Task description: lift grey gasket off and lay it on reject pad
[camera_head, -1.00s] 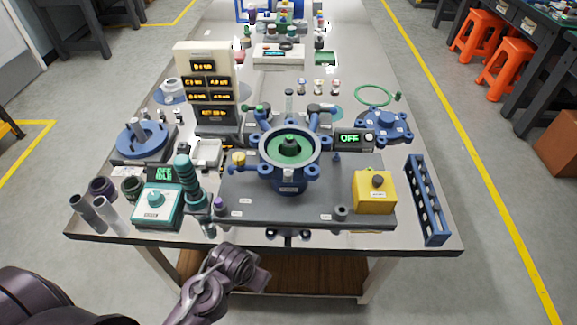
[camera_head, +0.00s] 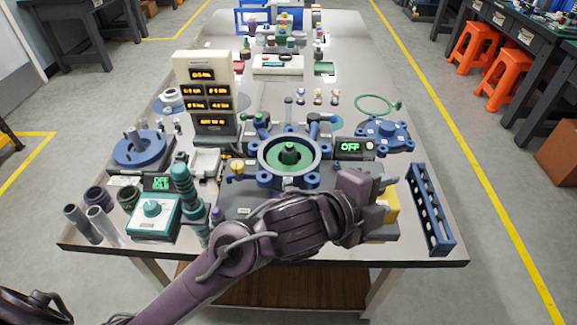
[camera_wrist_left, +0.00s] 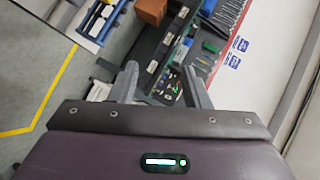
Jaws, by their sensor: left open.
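A blue clamped vessel stands mid-table with a grey ring (camera_head: 263,158), which looks like the grey gasket, around its top opening. I cannot tell which surface is the reject pad. My right gripper is not in view.
A green ring (camera_head: 372,104) and a blue flange (camera_head: 384,135) lie right of the vessel. A blue rack (camera_head: 431,210) stands at the right edge. A display tower (camera_head: 205,100) and a teal box (camera_head: 154,215) stand left. Some tabletop behind the vessel is clear.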

